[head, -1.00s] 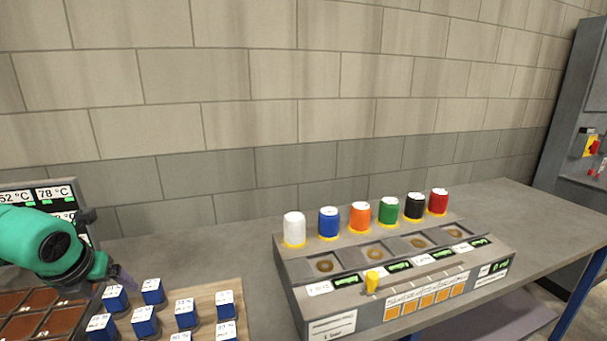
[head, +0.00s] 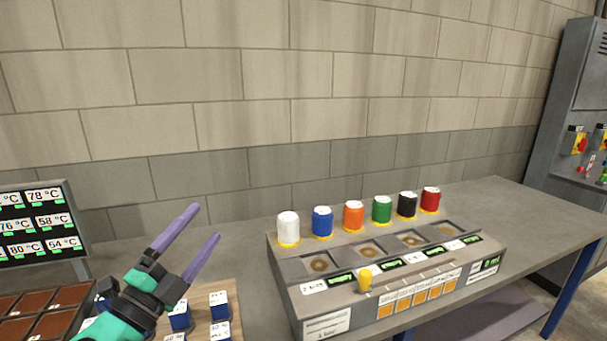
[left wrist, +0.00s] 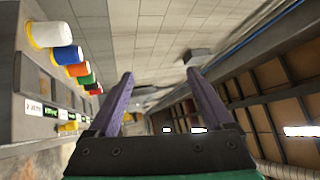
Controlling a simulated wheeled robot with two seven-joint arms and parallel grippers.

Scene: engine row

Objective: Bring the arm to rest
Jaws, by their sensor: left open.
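My left gripper (head: 192,244) rises from the lower left of the head view, its two purple fingers apart and pointing up and to the right. Nothing is between the fingers. It is above the wooden board with the blue blocks, and left of the grey console. The left wrist view shows the same open fingers (left wrist: 160,90) with only the far room between them. My right gripper is in neither view.
A grey console (head: 330,325) carries a row of coloured canisters and a yellow knob (head: 365,281). Blue blocks (head: 219,306) stand below my left gripper. A temperature screen (head: 38,222) and brown tray are at left. The table's right end is clear.

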